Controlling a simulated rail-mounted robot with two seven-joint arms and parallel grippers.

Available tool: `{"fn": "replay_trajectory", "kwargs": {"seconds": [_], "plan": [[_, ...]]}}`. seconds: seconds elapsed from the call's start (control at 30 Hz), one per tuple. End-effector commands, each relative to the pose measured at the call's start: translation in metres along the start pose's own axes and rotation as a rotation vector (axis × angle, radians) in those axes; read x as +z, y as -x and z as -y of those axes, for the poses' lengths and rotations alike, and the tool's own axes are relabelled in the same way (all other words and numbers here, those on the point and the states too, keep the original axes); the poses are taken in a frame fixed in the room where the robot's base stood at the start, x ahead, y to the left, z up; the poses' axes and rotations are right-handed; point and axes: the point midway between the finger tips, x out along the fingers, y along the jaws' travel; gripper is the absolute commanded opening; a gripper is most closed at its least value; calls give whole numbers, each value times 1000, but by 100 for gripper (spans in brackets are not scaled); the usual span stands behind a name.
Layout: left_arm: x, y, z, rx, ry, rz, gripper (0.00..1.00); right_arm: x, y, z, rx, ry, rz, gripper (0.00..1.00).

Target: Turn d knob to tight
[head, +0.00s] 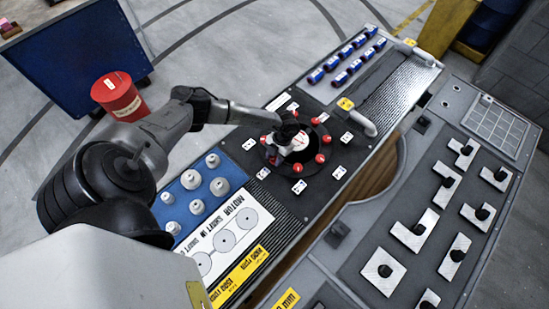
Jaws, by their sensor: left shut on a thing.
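A round black dial plate (311,171) with several red knobs around its rim sits on the dark console panel, with small white labels around it. Red knobs show at the right (323,140) and at the front (297,169). My left arm comes in from the left, and my left gripper (292,142) is over the middle of the dial, pointing down. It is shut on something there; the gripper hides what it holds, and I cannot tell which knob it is. The labels are too small to read. My right gripper is not in view.
White knobs (212,160) sit on a blue plate at the left. A grey handle (363,122) stands right of the dial. A panel with metal plates (415,231) lies at the right.

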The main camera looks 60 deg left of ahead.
Motion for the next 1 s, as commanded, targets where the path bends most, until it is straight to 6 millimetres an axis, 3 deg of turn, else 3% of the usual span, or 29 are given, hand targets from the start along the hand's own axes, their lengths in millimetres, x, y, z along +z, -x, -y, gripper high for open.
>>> {"fn": "replay_trajectory", "kwargs": {"seconds": [0.6, 1.0], "plan": [[0, 0, 2, 216, -518, 1, 13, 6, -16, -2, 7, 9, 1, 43], [-1, 0, 3, 299, -721, 1, 13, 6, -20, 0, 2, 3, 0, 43]]}}
